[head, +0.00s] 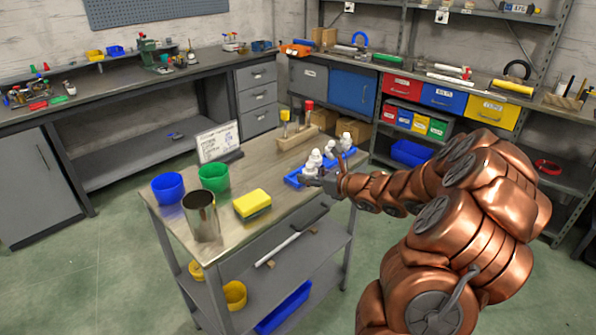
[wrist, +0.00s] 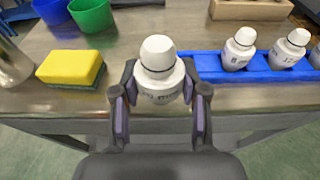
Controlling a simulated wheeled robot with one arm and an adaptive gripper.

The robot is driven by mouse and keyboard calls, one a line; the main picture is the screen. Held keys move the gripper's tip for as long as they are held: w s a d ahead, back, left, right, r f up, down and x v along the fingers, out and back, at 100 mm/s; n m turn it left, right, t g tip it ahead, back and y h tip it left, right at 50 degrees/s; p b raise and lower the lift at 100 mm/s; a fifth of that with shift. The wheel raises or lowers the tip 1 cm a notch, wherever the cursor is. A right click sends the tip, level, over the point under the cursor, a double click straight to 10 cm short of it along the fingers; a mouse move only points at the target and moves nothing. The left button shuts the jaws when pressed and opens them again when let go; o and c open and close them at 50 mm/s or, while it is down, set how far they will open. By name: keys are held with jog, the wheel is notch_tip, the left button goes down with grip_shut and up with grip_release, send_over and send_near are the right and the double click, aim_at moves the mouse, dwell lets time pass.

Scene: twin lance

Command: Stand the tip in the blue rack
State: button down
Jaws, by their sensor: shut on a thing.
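My gripper (wrist: 160,95) is shut on a white, round-topped tip (wrist: 158,72), which looks upright between the two fingers. Blurred lettering shows on its body, and its lower end is hidden. The blue rack (wrist: 207,66) lies just right of the held tip in the wrist view, near the table's front edge. A white tip (wrist: 239,47) and another white tip (wrist: 290,46) stand in the rack, with part of a third at the right picture edge. In the head view, my gripper (head: 326,181) is by the blue rack (head: 292,180), and the white tips overlap there.
A yellow sponge (head: 252,203), metal cup (head: 201,216), green cup (head: 213,177) and blue cup (head: 168,187) stand to the left on the table. A sign (head: 220,142) and wooden block (head: 297,137) with upright tools are behind.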

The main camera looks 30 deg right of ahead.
jog(key=p, duration=0.2)
send_over(299, 171)
jog(key=s+a, duration=0.2)
jog(key=s, duration=0.1)
jog(key=shift+w+f, duration=0.2)
jog(key=shift+f, duration=0.2)
jog(key=shift+f+p, duration=0.3)
jog(key=shift+f, duration=1.45)
jog(key=shift+f, duration=0.2)
jog(key=c, duration=0.6)
grip_release()
jog(key=shift+r, duration=0.1)
jog(key=shift+r, duration=0.1)
jog(key=b+v, duration=0.1)
jog(key=v, duration=1.1)
jog(key=shift+b, duration=0.4)
